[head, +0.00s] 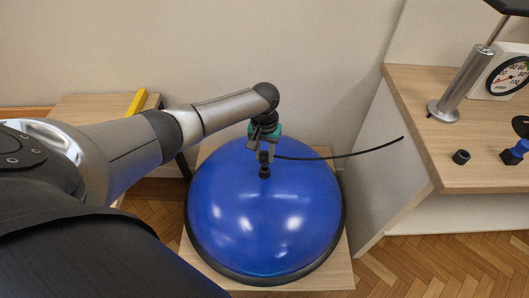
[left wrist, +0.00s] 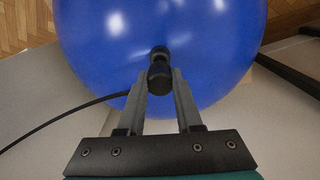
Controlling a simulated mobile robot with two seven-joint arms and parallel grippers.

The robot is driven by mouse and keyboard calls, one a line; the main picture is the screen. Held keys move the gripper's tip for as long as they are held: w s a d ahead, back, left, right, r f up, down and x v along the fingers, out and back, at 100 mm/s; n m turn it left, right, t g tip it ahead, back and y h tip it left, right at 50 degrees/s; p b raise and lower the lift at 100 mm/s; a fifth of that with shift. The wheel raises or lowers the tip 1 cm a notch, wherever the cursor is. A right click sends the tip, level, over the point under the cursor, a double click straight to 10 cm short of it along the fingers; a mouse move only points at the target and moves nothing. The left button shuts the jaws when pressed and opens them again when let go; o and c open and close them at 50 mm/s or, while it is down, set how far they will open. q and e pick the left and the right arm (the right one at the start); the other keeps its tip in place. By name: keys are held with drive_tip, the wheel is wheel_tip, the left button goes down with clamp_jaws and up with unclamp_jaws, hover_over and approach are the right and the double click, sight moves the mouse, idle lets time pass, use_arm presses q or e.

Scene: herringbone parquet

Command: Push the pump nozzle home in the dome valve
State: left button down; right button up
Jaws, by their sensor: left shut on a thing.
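The blue dome (head: 240,215) sits on a light wooden board, with its black valve (head: 265,173) at the top. My left gripper (head: 264,156) is above the valve, fingers pointing down, shut on the black pump nozzle (left wrist: 160,78). In the left wrist view the nozzle is between the two fingers and lines up with the valve (left wrist: 158,53). The nozzle's end meets or nearly meets the valve; I cannot tell how deep it sits. A thin black hose (head: 340,156) runs from the nozzle to the right. My right gripper is not in view.
A wooden bench (head: 455,140) at right holds a metal pump cylinder (head: 463,85), a dial gauge (head: 508,76), a black ring (head: 461,157) and a black-and-blue part (head: 514,152). A low table (head: 90,110) with a yellow bar (head: 136,103) stands at left. A wall is behind the dome.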

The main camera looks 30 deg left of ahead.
sight(264, 161)
use_arm(q)
drive_tip(key=shift+f+b, duration=1)
drive_tip(key=shift+f, duration=0.65)
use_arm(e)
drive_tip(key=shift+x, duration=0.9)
use_arm(q)
drive_tip(key=c, duration=0.5)
unclamp_jaws()
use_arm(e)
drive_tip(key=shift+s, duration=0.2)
use_arm(q)
drive_tip(key=shift+r+p, duration=0.4)
drive_tip(key=shift+r, duration=0.15)
wheel_tip(264, 161, up, 7)
drive_tip(key=p, duration=0.4)
drive_tip(key=shift+r, duration=0.5)
drive_tip(key=shift+r+p, duration=0.7)
drive_tip(key=shift+r, duration=0.8)
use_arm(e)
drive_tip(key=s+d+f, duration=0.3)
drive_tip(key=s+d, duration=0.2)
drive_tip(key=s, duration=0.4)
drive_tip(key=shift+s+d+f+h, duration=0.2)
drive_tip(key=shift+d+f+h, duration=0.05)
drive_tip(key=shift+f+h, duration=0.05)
